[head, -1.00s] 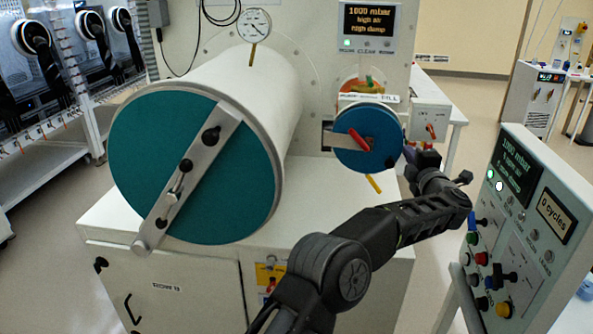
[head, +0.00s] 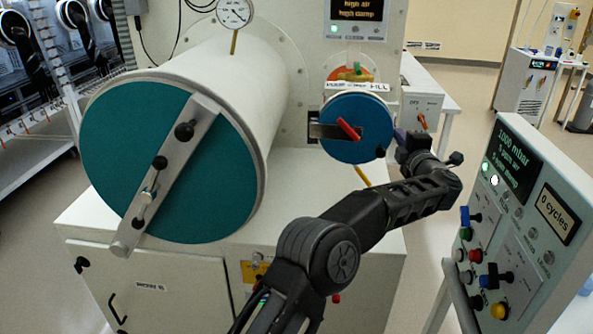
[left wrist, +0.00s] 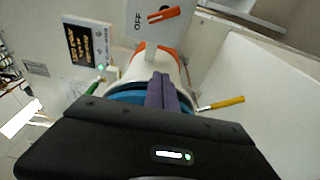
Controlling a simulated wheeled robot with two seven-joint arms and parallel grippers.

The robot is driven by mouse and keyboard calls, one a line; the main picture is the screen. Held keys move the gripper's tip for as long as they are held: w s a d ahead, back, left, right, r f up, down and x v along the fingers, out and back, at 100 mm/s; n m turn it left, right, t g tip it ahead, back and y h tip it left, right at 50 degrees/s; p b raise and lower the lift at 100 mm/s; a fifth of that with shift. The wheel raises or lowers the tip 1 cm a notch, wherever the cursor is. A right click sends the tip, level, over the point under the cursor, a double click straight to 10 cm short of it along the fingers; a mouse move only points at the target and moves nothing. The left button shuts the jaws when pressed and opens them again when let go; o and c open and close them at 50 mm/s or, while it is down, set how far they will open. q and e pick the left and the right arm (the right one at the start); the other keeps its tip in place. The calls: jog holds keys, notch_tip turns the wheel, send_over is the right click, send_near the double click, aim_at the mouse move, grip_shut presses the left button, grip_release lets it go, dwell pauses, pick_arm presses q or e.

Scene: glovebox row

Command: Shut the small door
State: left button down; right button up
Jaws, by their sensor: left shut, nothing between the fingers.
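The small door (head: 372,112) is a blue disc with a red handle (head: 348,129) and a metal bar across its front. It stands before a short port with an orange rim (head: 351,73); I cannot tell how wide a gap is left. My left gripper (head: 400,140) is at the door's right edge, its fingers shut and empty. In the left wrist view the purple fingers (left wrist: 161,94) overlap the blue disc (left wrist: 124,97), hiding part of it. I cannot tell whether they touch it. My right gripper is not in view.
A large teal door (head: 120,130) on a white cylinder (head: 225,75) fills the left. A control panel (head: 525,215) with coloured knobs stands at the right, near my left arm. A yellow lever (head: 362,175) hangs below the small door.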

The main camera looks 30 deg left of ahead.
pick_arm(q)
jog(key=b+v, duration=0.2)
jog(key=v, duration=0.5)
jog(key=shift+s+d+b, duration=0.2)
jog(key=shift+s+b, duration=0.15)
jog(key=shift+b, duration=0.05)
